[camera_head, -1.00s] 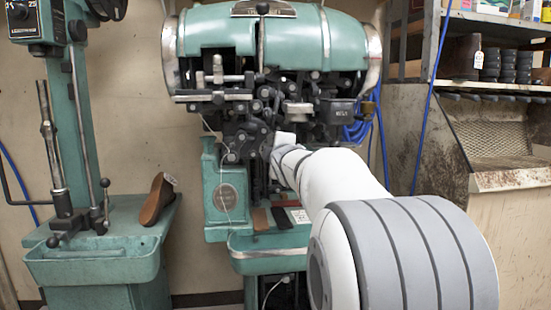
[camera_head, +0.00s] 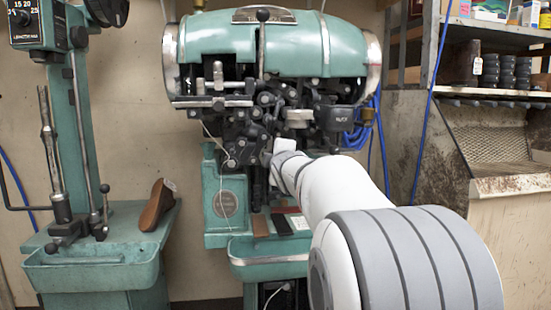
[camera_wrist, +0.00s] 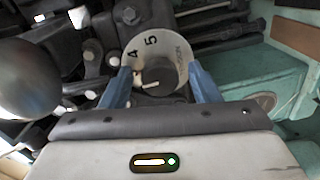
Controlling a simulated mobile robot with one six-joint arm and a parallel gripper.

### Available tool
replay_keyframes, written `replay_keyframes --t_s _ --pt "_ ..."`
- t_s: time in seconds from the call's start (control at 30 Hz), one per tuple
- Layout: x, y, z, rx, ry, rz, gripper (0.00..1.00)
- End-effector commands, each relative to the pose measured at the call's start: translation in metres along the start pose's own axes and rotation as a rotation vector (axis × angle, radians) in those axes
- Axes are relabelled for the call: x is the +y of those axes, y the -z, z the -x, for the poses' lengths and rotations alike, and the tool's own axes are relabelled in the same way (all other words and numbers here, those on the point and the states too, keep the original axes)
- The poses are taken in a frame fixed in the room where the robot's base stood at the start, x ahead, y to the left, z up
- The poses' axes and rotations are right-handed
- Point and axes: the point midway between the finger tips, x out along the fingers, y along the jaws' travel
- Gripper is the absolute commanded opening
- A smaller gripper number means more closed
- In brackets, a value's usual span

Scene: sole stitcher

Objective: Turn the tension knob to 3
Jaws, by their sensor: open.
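The tension knob (camera_wrist: 160,72) is a black round knob on a pale dial (camera_wrist: 132,36) in the wrist view. The numbers 4 and 5 show on the dial's upper left. The knob's white pointer mark lies at its lower left, below the 4; the number there is too small to read. My gripper (camera_wrist: 158,66) is open, with one blue finger on each side of the knob. Whether the fingers touch it I cannot tell. In the head view my white wrist reaches the front of the green stitching machine (camera_head: 315,58); the fingers and knob are hidden there.
A dark grey ball (camera_wrist: 25,75) fills the left edge of the wrist view. Dark levers and linkages (camera_head: 255,130) crowd the machine front. A second green machine (camera_head: 100,260) with a brown shoe form (camera_head: 152,212) stands left. A shelf unit (camera_head: 490,35) stands right.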

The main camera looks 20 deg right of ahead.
Motion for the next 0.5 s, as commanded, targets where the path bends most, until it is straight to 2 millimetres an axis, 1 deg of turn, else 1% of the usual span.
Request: replay_keyframes --t_s 0.17,0.3,0.4,0.5 --pt "0.002 0.0 0.023 0.0 -0.003 0.0 0.56" --pt "0.002 0.0 0.046 0.0 -0.002 0.001 0.56" --pt "0.002 0.0 0.06 0.0 -0.001 0.002 0.56" --pt "0.001 0.0 0.069 0.0 0.0 0.0 0.56"
